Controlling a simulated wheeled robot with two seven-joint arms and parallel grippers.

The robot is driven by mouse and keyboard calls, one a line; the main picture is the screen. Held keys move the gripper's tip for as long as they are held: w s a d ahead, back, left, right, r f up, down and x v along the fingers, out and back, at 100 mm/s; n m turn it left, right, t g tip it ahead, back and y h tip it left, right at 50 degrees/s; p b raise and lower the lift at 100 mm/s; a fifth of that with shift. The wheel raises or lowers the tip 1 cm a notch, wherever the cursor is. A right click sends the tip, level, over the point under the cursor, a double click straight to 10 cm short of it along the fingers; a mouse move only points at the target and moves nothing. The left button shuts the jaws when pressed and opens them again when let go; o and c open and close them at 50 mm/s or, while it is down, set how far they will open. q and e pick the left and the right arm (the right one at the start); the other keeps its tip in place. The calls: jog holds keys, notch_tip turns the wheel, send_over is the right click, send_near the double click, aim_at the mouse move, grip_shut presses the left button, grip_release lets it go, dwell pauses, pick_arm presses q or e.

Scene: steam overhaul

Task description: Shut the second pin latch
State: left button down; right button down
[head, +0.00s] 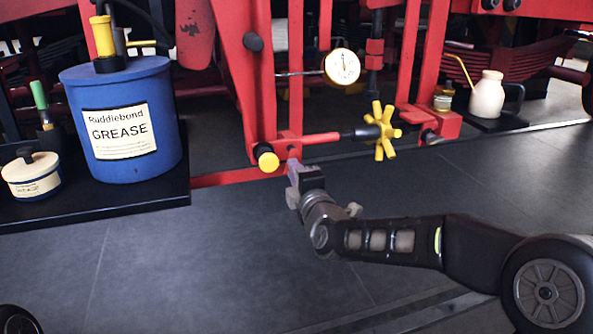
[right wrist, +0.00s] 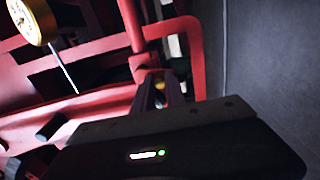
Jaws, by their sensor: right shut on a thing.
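My right gripper (head: 293,168) reaches up to the foot of the red frame, just right of a yellow round knob (head: 266,157). In the right wrist view its fingers (right wrist: 168,92) are shut on a small part, with a bit of yellow (right wrist: 159,82) showing between them beside the red frame. This part seems to be the pin latch; the fingers hide most of it, so I cannot tell its position. A red bar (head: 320,137) runs right from the frame to a yellow star handwheel (head: 384,131). My left gripper is out of view.
A dial gauge (head: 342,67) is on the frame above; it also shows in the right wrist view (right wrist: 33,20). A blue grease drum (head: 165,118) and a small tin (head: 32,176) stand on a black tray at left. A cream oil can (head: 487,95) stands at right. The front floor is clear.

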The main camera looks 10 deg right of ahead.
jog(key=shift+a+r, duration=0.15)
jog(key=shift+a, duration=0.2)
jog(key=shift+r, duration=0.1)
jog(key=shift+a+r+p, duration=0.4)
jog(key=shift+a+p, duration=0.1)
jog(key=shift+p, duration=0.2)
jog(key=shift+a+r+p, duration=0.2)
jog(key=shift+r+p, duration=0.35)
jog(key=shift+p, duration=0.05)
jog(key=shift+r+p, duration=0.35)
jog(key=shift+p, duration=0.05)
dwell(0.4)
